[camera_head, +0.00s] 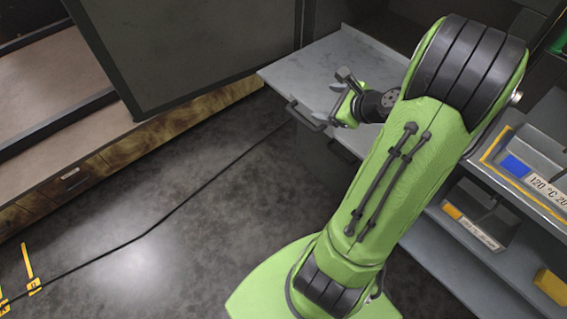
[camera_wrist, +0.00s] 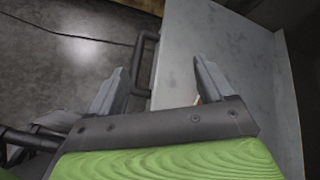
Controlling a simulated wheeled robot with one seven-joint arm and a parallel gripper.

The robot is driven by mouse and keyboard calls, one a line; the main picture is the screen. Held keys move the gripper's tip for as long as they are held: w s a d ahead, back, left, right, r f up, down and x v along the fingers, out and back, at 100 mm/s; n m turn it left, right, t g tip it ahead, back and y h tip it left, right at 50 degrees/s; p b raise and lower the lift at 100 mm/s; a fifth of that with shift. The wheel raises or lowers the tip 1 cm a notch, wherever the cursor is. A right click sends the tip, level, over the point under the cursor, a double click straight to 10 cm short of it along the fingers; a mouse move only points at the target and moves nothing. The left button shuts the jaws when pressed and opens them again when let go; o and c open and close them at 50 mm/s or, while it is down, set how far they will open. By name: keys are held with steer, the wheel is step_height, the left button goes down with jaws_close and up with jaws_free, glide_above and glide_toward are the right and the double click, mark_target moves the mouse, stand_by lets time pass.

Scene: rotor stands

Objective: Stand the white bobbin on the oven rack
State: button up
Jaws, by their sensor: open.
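My gripper (camera_head: 337,98) is open above the near left part of a grey flat surface (camera_head: 310,72). In the wrist view the two grey fingers of my gripper (camera_wrist: 159,66) stand wide apart, with a dark bar handle and the edge of the grey surface (camera_wrist: 235,50) between and beyond them. A small pale sliver shows beside the right finger; I cannot tell what it is. I cannot make out the white bobbin in either view. I cannot identify the oven rack either. My green arm covers part of the head view.
A dark handle (camera_head: 305,118) sticks out from the grey surface's front edge. A large dark panel (camera_head: 190,45) stands left above a wooden base. Labelled grey bins (camera_head: 520,165) sit on shelves at right. A black cable (camera_head: 190,206) crosses the open floor.

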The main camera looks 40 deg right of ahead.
steer(key=s+a+r+n+g+y, duration=0.1)
steer(key=a+r+n+g, duration=0.15)
steer(key=a+n, duration=0.7)
steer(key=s+a+r+n+g, duration=0.1)
steer(key=a+r+n+g, duration=0.15)
steer(key=a+n, duration=0.65)
steer(key=s+a+r+n, duration=0.1)
steer(key=s+a+n, duration=0.2)
steer(key=s+n, duration=0.2)
steer(key=s+a+r+n+h, duration=0.1)
steer(key=s+a+r+n, duration=0.1)
steer(key=s+a+n, duration=0.2)
steer(key=s+n, duration=0.2)
steer(key=s, duration=0.1)
steer(key=shift+a+r, duration=0.2)
step_height(320, 180, up, 8)
steer(key=p, duration=0.8)
steer(key=shift+c, duration=0.2)
